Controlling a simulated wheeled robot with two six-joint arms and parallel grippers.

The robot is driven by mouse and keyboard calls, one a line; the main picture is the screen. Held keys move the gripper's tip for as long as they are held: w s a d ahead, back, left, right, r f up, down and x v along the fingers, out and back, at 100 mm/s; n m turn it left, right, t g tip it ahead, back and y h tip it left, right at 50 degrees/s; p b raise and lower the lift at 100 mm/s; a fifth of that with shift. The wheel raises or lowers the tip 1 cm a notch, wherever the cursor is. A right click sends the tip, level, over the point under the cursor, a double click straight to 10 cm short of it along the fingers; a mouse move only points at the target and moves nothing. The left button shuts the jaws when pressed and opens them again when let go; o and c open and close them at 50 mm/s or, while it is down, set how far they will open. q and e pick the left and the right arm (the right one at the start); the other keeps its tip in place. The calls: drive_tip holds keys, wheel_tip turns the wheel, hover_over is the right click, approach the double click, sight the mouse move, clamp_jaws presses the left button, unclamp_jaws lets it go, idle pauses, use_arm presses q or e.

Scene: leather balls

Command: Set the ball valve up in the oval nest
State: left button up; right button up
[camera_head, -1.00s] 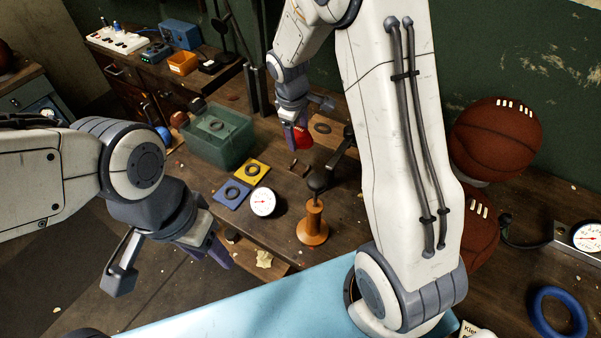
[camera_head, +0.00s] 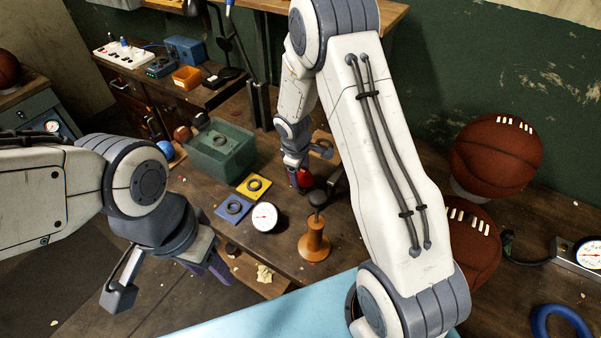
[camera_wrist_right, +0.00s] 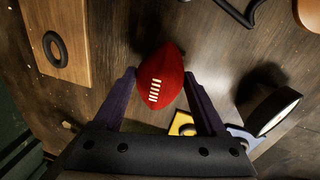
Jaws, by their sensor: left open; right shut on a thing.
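My right gripper (camera_wrist_right: 160,78) is shut on a red oval ball (camera_wrist_right: 160,76) with white laces, its pointed end away from the wrist. In the head view the red ball (camera_head: 304,178) shows under the right wrist, above or at the bench; its height is unclear. An oval-looking dark ring (camera_wrist_right: 55,49) lies on a wooden board (camera_wrist_right: 76,18), left of the ball in the wrist view. In the head view the arm partly covers that board. I cannot pick out a separate valve. My left gripper (camera_head: 214,266) is open and empty at the bench's front left edge.
A yellow tile (camera_head: 253,186) and a blue tile (camera_head: 233,208) carry rings. A white dial (camera_head: 265,217) and an orange stand (camera_head: 314,243) stand near the ball.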

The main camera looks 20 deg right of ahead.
drive_tip(key=shift+f, duration=0.15)
drive_tip(key=o, duration=1.4)
wheel_tip(320, 180, up, 12)
drive_tip(key=s+a+f+b, duration=0.1)
drive_tip(key=s+a, duration=0.1)
drive_tip(key=s+a+r+y, duration=0.1)
drive_tip(key=s+a+r, duration=0.3)
drive_tip(key=s+a, duration=0.25)
drive_tip(key=s+a+r+y, duration=0.1)
drive_tip(key=s+a+r, duration=0.35)
drive_tip(key=s, duration=0.35)
drive_tip(key=s+a+m+g, duration=0.1)
drive_tip(key=s+a, duration=0.1)
drive_tip(key=s, duration=1.1)
drive_tip(key=shift+a+r+m+g+y, duration=0.15)
drive_tip(key=shift+a+m+g+y, duration=0.15)
drive_tip(key=shift+a+m, duration=0.1)
